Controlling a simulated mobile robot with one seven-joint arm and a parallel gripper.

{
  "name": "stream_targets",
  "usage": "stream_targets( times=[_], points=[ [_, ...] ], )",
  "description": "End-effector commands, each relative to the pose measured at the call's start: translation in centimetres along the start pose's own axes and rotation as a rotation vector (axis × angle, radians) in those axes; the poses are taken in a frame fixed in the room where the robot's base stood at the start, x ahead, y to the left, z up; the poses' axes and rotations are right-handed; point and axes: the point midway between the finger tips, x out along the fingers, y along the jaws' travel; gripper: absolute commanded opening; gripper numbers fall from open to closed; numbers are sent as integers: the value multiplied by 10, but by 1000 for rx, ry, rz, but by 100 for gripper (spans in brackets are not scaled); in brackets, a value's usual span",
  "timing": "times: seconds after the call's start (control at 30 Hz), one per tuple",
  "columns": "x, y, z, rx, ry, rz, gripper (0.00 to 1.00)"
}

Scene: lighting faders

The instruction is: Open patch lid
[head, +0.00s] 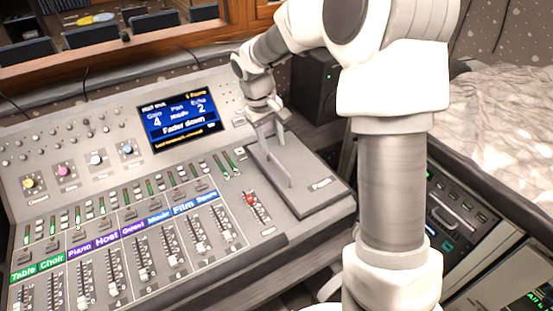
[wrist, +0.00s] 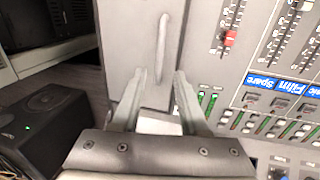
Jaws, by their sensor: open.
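The patch lid (head: 318,197) is a grey slab at the right end of the mixing desk, marked "Patch". It looks shut, lying flush with its surround. Its pale bar handle (head: 289,170) stands up from the lid. My gripper (head: 270,130) is above the far part of the lid, beyond the handle. The lid (wrist: 125,40) fills the middle of that view.
Fader strips and a red fader knob (head: 250,199) lie just left of the lid. A screen (head: 180,122) reads "Fader down". A black speaker (head: 314,85) stands behind the lid, and a rack (head: 455,215) is at the right.

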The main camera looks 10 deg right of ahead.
Motion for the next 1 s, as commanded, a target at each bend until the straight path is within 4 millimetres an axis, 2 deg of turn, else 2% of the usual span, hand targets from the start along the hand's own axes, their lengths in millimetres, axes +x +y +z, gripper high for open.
stream_targets(
  times=[0.03,0.1,0.3,0.5,0.73,0.77,1.0],
  points=[
    [14,-1,1,0,-4,-2,44],
    [27,0,1,-1,-4,-1,44],
    [56,0,1,0,-2,-1,44],
    [66,0,0,0,-1,0,44],
    [66,0,0,0,0,0,44],
    [66,0,0,0,0,0,42],
    [66,0,0,0,0,0,0]
  ],
)
